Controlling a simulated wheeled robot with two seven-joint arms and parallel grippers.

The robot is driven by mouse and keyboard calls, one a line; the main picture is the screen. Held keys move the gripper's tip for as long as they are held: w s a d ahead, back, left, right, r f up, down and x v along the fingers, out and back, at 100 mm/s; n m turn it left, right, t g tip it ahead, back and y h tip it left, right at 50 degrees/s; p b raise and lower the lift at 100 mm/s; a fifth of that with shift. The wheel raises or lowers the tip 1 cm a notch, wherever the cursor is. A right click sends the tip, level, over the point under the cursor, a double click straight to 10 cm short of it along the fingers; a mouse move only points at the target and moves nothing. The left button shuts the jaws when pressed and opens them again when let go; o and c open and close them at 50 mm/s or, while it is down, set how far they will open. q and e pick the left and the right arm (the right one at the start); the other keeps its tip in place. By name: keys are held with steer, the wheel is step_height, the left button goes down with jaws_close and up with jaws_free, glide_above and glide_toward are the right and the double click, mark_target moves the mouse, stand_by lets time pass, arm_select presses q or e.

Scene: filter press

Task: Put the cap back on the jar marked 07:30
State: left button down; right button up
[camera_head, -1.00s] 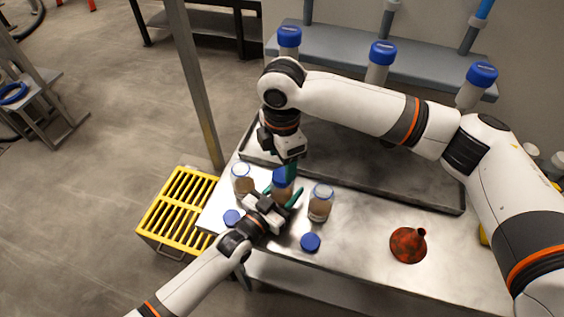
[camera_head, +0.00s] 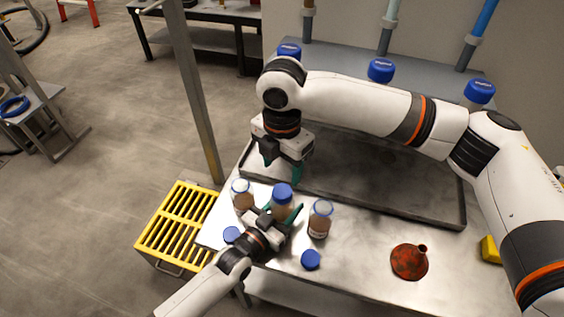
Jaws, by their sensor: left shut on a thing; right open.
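Three jars of brown liquid stand in a row on the steel table. The middle jar (camera_head: 282,210) has a blue cap (camera_head: 282,192) on it. My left gripper (camera_head: 283,219) is shut on this middle jar and hides its lower part. The left jar (camera_head: 242,200) and the right jar (camera_head: 319,222) are open. Two loose blue caps lie on the table, one at the left (camera_head: 232,234) and one at the front (camera_head: 310,260). My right gripper (camera_head: 281,172) is open and empty above and behind the middle jar. The time marks are too small to read.
A dark metal tray (camera_head: 385,180) lies behind the jars. An orange-red funnel (camera_head: 409,262) stands at the right. A yellow slatted crate (camera_head: 178,228) is left of the table. Blue-capped containers (camera_head: 380,70) stand on the back shelf.

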mark_target(282, 191)
step_height(282, 191, down, 8)
steer(key=shift+r, duration=0.1)
stand_by(0.4)
steer(key=c, duration=1)
steer(key=o, duration=1.1)
steer(key=shift+o, duration=0.2)
step_height(282, 191, up, 12)
